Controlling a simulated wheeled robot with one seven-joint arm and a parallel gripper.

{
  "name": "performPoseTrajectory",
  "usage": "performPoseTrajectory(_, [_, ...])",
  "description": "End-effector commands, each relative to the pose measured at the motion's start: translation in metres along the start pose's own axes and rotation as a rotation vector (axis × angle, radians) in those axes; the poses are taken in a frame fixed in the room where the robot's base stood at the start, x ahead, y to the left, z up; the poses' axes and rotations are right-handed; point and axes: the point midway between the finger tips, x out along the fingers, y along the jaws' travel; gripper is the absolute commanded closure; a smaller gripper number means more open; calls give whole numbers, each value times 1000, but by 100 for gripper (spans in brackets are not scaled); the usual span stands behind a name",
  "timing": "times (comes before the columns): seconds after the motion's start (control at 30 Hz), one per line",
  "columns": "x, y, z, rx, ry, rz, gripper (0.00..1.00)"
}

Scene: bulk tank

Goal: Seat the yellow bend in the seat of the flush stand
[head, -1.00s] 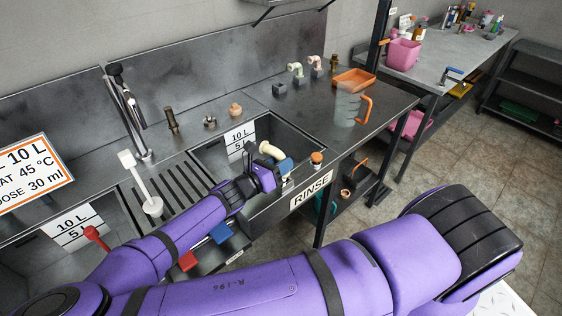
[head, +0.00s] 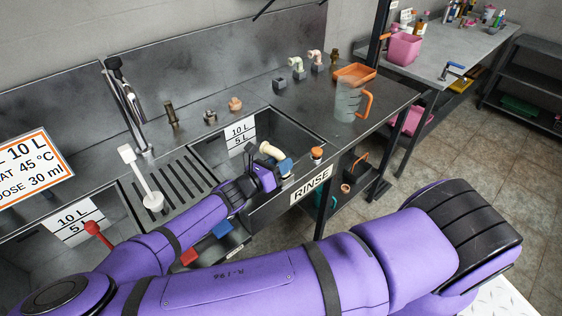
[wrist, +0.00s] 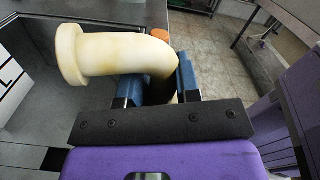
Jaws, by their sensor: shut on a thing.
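The yellow bend (head: 270,150) is a pale cream elbow pipe with a flanged end. My gripper (head: 284,165) is shut on it with blue fingers, over the rinse sink near its front right edge. In the wrist view the bend (wrist: 110,52) lies across the blue fingers (wrist: 160,82), its flange to the left and its other end turned down between them. That lower end is hidden. At the back of the counter is a row of small grey blocks. The leftmost block (head: 280,85) looks empty; two others carry a pale green bend (head: 297,63) and a pinkish bend (head: 316,57).
A clear jug (head: 347,100) with an orange handle and an orange tray (head: 354,73) stand on the right counter. An orange-topped item (head: 317,153) stands on the sink's front right rim. A tap (head: 130,105) rises at the left. Counter between sink and blocks is clear.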

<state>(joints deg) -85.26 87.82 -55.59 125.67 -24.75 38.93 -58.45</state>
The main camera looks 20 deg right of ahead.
Motion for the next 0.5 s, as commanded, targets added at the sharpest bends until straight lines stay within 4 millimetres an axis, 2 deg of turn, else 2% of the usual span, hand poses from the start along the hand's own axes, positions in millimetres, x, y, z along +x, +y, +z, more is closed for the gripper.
performPoseTrajectory(0.27, [0, 2, -6, 0, 0, -1, 100])
performPoseTrajectory(0.3, [0, 2, -5, 0, 0, 0, 60])
performPoseTrajectory(0.4, [0, 2, -5, 1, 0, 0, 40])
performPoseTrajectory(0.5, [0, 2, -5, 0, 0, 0, 40])
